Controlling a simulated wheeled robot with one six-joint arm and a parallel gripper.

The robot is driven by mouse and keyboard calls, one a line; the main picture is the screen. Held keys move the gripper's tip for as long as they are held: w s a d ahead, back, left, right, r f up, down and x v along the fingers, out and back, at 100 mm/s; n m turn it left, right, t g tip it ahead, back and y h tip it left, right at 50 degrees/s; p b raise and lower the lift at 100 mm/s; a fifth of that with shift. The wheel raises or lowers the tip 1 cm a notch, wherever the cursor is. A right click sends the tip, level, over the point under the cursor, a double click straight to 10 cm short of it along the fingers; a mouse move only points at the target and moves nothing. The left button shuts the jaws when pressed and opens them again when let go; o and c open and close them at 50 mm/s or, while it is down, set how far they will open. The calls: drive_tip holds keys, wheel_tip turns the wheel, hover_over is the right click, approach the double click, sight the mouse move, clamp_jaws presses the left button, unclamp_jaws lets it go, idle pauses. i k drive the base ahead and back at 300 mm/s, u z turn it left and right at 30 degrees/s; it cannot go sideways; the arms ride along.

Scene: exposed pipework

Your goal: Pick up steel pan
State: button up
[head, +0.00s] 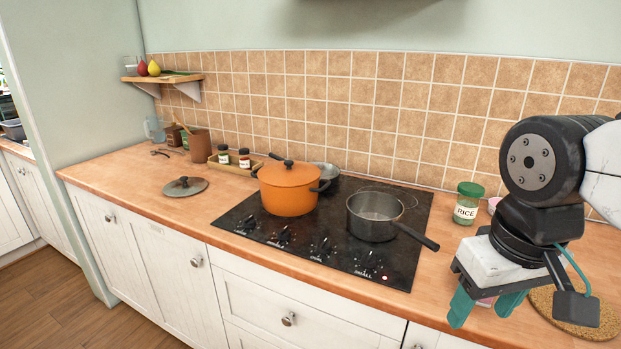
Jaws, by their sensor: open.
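A grey steel pan (372,220) sits upright on the right part of the black cooktop. Its dark handle points right and toward the front, ending near the cooktop's right edge. A second shallow grey pan (326,170) shows partly behind the orange pot, which hides much of it. My gripper (486,304) is at the right, with teal fingers pointing down and spread apart. It is open and empty, to the right of and nearer than the pan handle, apart from it.
An orange lidded pot (288,190) stands left of the steel pan on the cooktop (330,258). A rice jar (468,204) stands on the counter between pan and arm. A cork mat (585,318) lies at the right. A loose lid (185,188) lies at the left.

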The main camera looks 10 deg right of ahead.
sight(371, 216)
drive_tip(key=u, duration=0.35)
drive_tip(key=k, duration=1.05)
drive_tip(key=u, duration=0.9)
drive_tip(key=i, duration=0.8)
drive_tip(key=z, duration=0.7)
drive_tip(key=i, duration=0.85)
drive_tip(key=z, duration=0.6)
